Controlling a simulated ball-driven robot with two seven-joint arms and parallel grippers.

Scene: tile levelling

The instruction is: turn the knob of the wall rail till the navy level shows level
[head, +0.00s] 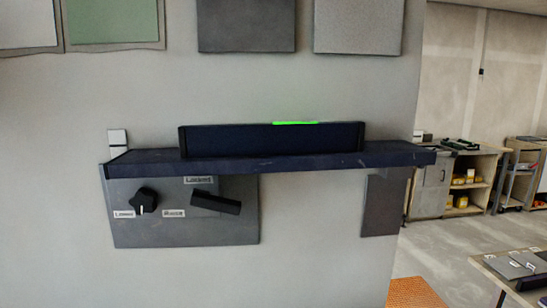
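The navy level (240,140) lies along the navy wall rail (300,161). A bright green strip (295,123) shows on its top edge, right of the middle; no bubble can be made out in it. The rail's and level's right ends look slightly higher in the picture; I cannot tell whether this is tilt or viewing angle. The round black knob (143,200), with a white mark, sits on a grey plate (190,235) below the rail. Labels beside it seem to read "Lower" and "Raise". Neither of my grippers is in view.
A black lever (216,202) sits right of the knob, under a label (198,180) that seems to read "Locked". Tiles (357,25) hang above. At right stand a cabinet (430,190) and a table (490,265); an orange surface (415,293) shows below.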

